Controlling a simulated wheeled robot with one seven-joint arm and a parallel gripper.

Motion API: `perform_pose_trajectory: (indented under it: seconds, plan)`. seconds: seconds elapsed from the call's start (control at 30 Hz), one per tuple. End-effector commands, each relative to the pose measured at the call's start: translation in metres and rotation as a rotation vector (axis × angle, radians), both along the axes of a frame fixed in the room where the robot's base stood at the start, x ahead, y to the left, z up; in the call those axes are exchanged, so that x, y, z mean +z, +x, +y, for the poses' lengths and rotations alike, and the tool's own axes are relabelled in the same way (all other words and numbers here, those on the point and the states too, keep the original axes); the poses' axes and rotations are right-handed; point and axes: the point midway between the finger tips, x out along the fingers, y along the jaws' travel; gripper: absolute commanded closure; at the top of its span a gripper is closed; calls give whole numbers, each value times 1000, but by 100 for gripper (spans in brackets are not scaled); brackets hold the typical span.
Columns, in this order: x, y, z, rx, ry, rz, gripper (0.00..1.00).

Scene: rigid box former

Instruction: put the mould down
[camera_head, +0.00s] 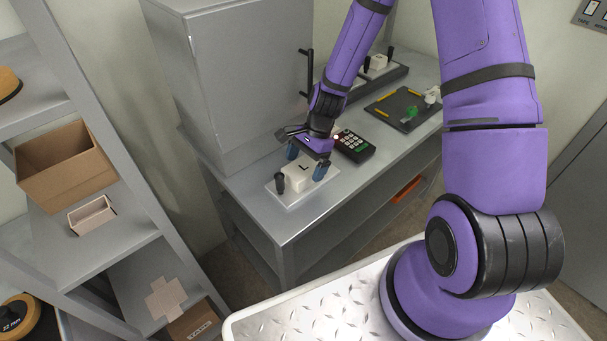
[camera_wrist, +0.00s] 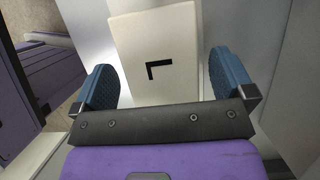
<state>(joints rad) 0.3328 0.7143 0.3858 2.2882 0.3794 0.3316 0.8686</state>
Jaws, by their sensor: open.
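The mould is a cream-white block (camera_head: 300,174) with a black L on its top. It sits on a pale flat plate (camera_head: 291,202) at the near left end of the grey metal bench. In the wrist view the mould (camera_wrist: 157,35) lies between the two blue finger pads, with a gap on each side. My gripper (camera_head: 306,165) is open, pointing down over the mould, one finger on either side of it. The lower ends of the fingers are partly hidden in the wrist view.
A dark upright handle (camera_head: 280,184) stands beside the mould on the plate. A black keypad box (camera_head: 354,146) and a dark tray (camera_head: 402,108) with yellow strips lie farther right on the bench. A tall grey cabinet (camera_head: 246,85) stands close behind. Shelves with cardboard boxes (camera_head: 68,165) are at left.

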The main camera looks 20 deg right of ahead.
Motion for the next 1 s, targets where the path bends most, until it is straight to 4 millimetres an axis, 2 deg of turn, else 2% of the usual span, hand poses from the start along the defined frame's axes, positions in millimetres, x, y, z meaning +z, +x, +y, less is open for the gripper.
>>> perform_pose_trajectory:
  seconds: [0.2,1.0]
  plan:
    - [-16,-2,6,-1,1,2,0]
    - [-21,-2,6,-1,0,-1,0]
